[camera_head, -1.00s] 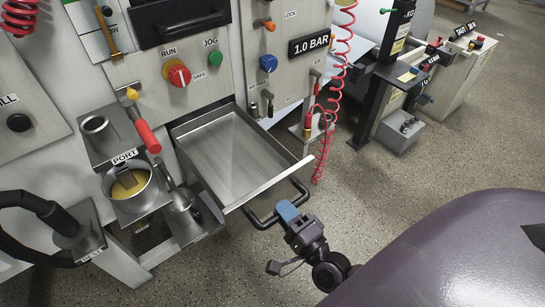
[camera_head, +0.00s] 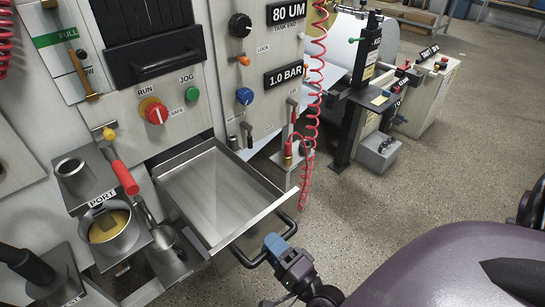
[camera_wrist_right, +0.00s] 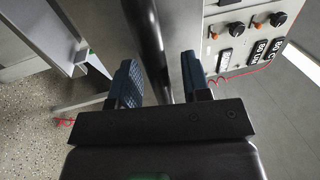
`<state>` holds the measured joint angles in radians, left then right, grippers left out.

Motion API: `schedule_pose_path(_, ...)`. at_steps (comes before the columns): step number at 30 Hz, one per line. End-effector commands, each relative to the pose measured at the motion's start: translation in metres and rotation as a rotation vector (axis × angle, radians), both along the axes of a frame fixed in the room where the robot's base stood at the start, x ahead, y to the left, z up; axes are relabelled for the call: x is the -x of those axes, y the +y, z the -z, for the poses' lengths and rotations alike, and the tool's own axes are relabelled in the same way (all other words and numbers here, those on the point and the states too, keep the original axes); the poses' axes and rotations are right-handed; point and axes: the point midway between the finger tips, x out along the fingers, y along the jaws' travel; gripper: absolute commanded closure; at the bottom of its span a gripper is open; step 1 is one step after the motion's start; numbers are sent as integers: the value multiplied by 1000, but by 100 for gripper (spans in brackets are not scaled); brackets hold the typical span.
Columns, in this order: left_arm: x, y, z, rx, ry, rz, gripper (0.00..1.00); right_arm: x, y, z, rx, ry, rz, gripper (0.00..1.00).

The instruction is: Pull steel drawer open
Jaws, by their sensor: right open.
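The steel drawer (camera_head: 215,198) is a shallow, empty tray standing out from the machine front, below the RUN/JOG panel. Its black bar handle (camera_head: 291,228) is at the front edge. My right gripper (camera_head: 276,246) is at this handle, with a blue fingertip over the bar. In the right wrist view, the handle bar (camera_wrist_right: 148,45) runs between the two blue fingers of my right gripper (camera_wrist_right: 157,82). The fingers are apart, with a visible gap on either side of the bar. My left gripper is not in view.
A coiled red hose (camera_head: 312,110) hangs to the right. The speckled floor (camera_head: 430,165) at the right is open.

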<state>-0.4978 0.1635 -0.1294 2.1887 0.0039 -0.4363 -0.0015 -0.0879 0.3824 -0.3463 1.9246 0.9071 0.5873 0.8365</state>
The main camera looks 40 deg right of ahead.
Motion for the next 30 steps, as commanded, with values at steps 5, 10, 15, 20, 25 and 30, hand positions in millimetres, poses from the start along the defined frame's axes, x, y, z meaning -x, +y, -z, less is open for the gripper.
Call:
schedule_pose_path(5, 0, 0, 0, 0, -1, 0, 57, 13, -1, 3, 0, 3, 1, 57)
schedule_pose_path(10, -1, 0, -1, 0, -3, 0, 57, 40, -2, 8, 2, 4, -1, 57)
schedule_pose_path(15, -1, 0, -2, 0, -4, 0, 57, 71, -3, 14, 2, 3, -1, 57)
schedule_pose_path(20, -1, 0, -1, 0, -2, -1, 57, 93, -3, 18, 1, 3, -1, 57)
schedule_pose_path(25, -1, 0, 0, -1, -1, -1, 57, 104, -4, 20, 0, 1, -1, 57)
schedule_pose_path(30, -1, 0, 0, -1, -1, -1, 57, 106, -3, 20, -1, 1, -1, 57)
